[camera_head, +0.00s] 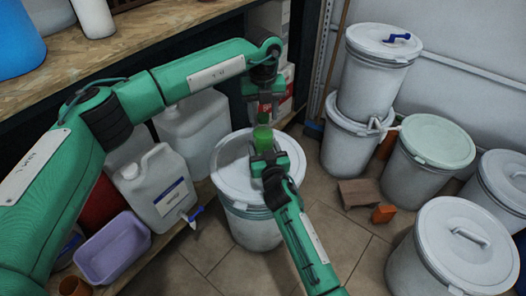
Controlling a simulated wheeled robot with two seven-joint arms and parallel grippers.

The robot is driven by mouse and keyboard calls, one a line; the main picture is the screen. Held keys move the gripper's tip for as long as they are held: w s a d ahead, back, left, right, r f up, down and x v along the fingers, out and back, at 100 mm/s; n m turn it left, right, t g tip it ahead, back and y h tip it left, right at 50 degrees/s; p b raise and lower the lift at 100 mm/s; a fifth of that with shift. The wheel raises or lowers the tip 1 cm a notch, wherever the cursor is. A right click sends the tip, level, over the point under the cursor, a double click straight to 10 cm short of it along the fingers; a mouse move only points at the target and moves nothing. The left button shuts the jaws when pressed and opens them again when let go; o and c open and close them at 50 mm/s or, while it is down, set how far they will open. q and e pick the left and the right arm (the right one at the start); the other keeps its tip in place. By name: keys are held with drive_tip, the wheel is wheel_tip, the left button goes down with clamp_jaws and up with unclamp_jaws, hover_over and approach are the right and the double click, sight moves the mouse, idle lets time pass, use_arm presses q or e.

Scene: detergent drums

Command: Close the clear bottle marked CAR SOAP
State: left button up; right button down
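A small bottle with green contents (262,138) stands upright above the white lid of a drum (228,166). Its marking is too small to read. My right gripper (264,158), whose arm comes in from below, is around the lower part of the bottle and appears shut on it. My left gripper (264,112) points down just above the bottle's top. A small red cap (265,114) shows between its fingers, and the gripper appears shut on it. I cannot tell whether the cap touches the bottle's neck.
White lidded drums stand at the right, two of them stacked (372,75). A white jerrycan (158,190) and a lilac tub (113,248) are at the lower left. A wooden shelf (130,45) runs along the back left. Brown blocks (358,193) lie on the tiled floor.

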use_arm(q)
drive_tip(key=c, duration=1)
drive_tip(key=m, duration=0.8)
drive_tip(key=shift+m, duration=0.4)
drive_tip(key=m, duration=0.4)
drive_tip(key=shift+m, duration=0.3)
drive_tip(key=m, duration=0.4)
drive_tip(key=o, duration=1.1)
